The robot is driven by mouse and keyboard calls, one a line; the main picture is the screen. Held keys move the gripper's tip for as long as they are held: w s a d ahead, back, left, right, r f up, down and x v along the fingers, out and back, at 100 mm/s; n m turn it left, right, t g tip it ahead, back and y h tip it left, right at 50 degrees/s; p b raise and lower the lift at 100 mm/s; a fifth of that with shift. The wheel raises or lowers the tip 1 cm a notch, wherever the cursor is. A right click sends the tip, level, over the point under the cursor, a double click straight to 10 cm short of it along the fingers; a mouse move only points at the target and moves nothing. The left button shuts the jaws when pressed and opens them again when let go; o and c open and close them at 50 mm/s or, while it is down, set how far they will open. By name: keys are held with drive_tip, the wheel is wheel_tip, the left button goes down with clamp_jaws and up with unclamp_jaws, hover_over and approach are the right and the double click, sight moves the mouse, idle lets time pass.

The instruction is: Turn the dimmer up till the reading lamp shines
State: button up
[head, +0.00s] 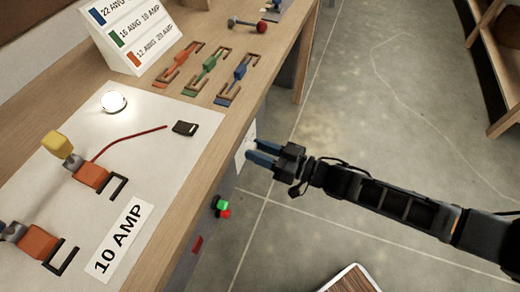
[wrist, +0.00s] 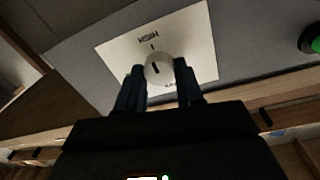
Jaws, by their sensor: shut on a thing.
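The dimmer is a round white knob (wrist: 165,69) on a white plate (wrist: 200,40) in the wrist view. My gripper (wrist: 158,78) has its two blue fingers shut on the knob, one on each side. The knob's dark pointer line points roughly toward the tick beside the word HIGH. In the head view the plate (head: 241,155) is on the bench's side, and my gripper (head: 254,152) reaches it from the right; the knob is hidden there. A round lamp (head: 113,102) on the benchtop panel looks bright white. I cannot tell for sure whether it is the reading lamp.
A green and red button pair (head: 221,207) is on the bench side below the plate; green also shows in the wrist view (wrist: 312,38). Coloured connectors (head: 208,72) and a wire gauge sign (head: 130,30) are on the bench (head: 195,200). The grey floor (head: 330,110) to the right is mostly clear.

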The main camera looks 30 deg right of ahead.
drive_tip(key=shift+f, duration=0.1)
idle(0.3)
drive_tip(key=o, duration=1)
drive_tip(key=shift+o, duration=0.2)
drive_tip(key=b+v, duration=0.1)
drive_tip(key=v, duration=0.7)
